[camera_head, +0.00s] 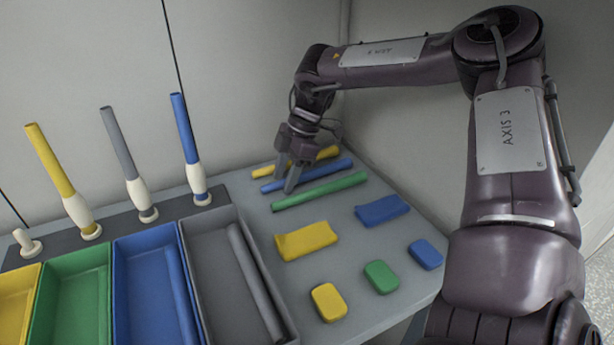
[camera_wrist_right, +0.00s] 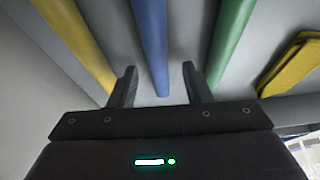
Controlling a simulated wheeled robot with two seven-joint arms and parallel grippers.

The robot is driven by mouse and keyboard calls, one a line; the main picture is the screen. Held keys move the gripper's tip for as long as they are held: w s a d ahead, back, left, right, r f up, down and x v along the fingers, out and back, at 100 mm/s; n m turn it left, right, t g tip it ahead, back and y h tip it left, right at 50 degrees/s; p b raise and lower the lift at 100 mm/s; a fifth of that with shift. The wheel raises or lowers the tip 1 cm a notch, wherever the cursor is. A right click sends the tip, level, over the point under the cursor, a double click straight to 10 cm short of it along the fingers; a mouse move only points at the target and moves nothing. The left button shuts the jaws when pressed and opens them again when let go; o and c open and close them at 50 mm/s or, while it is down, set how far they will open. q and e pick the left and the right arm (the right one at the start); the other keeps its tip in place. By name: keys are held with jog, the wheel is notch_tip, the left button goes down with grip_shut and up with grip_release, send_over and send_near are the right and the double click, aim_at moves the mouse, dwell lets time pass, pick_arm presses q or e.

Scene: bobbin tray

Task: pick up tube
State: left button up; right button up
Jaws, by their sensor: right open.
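Three tubes lie side by side at the back of the table: a yellow tube (camera_head: 296,162), a blue tube (camera_head: 325,171) and a green tube (camera_head: 320,191). My right gripper (camera_head: 287,185) is open above them, pointing down. In the right wrist view the blue tube (camera_wrist_right: 151,45) runs between the open fingers of the gripper (camera_wrist_right: 160,86). The yellow tube (camera_wrist_right: 75,40) is left of the fingers and the green tube (camera_wrist_right: 231,40) is right of them. I cannot tell whether the fingers touch the blue tube. My left gripper is out of view.
Yellow, green, blue and grey bins (camera_head: 218,216) stand at the left; blue and grey each hold a tube. Yellow, grey and blue tubes stand upright on holders behind them. A wall is close behind.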

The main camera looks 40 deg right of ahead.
grip_shut()
